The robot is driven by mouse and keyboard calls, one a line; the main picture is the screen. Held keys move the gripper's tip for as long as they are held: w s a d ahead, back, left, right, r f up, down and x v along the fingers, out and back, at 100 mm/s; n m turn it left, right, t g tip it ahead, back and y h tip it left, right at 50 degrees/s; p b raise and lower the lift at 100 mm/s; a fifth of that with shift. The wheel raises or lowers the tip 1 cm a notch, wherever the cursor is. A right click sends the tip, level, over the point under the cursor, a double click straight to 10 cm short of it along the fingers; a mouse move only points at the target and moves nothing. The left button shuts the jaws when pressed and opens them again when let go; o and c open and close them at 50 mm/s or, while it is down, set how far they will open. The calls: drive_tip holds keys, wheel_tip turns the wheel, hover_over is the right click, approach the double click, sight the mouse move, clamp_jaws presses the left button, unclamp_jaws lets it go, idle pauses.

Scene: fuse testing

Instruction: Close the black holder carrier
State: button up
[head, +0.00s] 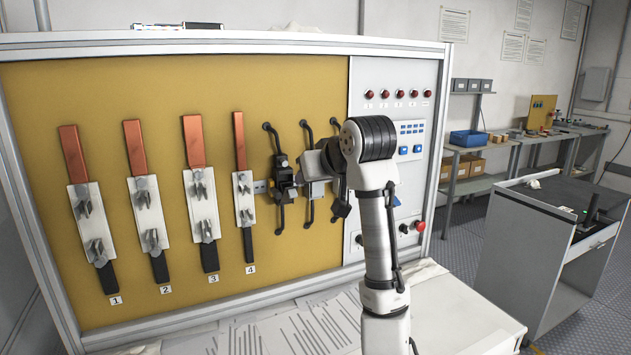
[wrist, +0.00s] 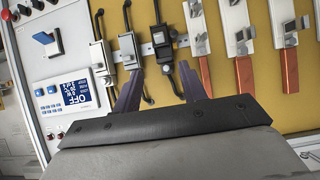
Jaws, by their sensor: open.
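The black holder (head: 285,178) is mounted on the yellow panel, right of the strip marked 4, with black cables above and below it. In the wrist view the black holder (wrist: 163,43) is ahead of my gripper (wrist: 160,68). My gripper is open, with its two dark fingers apart and nothing between them. The holder lies beyond the gap between the fingertips, and I see no clear contact. Its carrier seems to stick out from the panel in the head view, but its exact angle is hard to tell. My arm hides part of the area to its right.
White holders (wrist: 128,50) sit close beside the black one. Several copper-and-white fuse strips (head: 200,195) fill the panel's left. A control panel with red lamps (head: 399,94) and a display (wrist: 75,93) is on the other side. Papers (head: 310,325) lie on the bench below.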

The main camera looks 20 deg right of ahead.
drive_tip(key=shift+s, duration=0.1)
drive_tip(key=shift+c, duration=1)
drive_tip(key=f+t+b, duration=0.1)
drive_tip(key=f+b, duration=0.1)
drive_tip(key=f, duration=0.1)
drive_tip(key=w+f+t+b, duration=0.1)
drive_tip(key=f+b, duration=0.2)
drive_tip(key=w+f+t+b, duration=0.1)
drive_tip(key=f+t+b, duration=0.1)
drive_tip(key=f+b, duration=0.1)
drive_tip(key=shift+w+d+f, duration=0.1)
drive_tip(key=shift+d+f, duration=0.05)
drive_tip(key=shift+d, duration=0.1)
drive_tip(key=shift+c, duration=0.4)
drive_tip(key=t+b, duration=0.7)
approach(294, 196)
drive_tip(key=p+x, duration=0.3)
drive_tip(key=x, duration=0.5)
drive_tip(key=shift+w+p, duration=0.3)
drive_tip(key=shift+p, duration=0.1)
clamp_jaws()
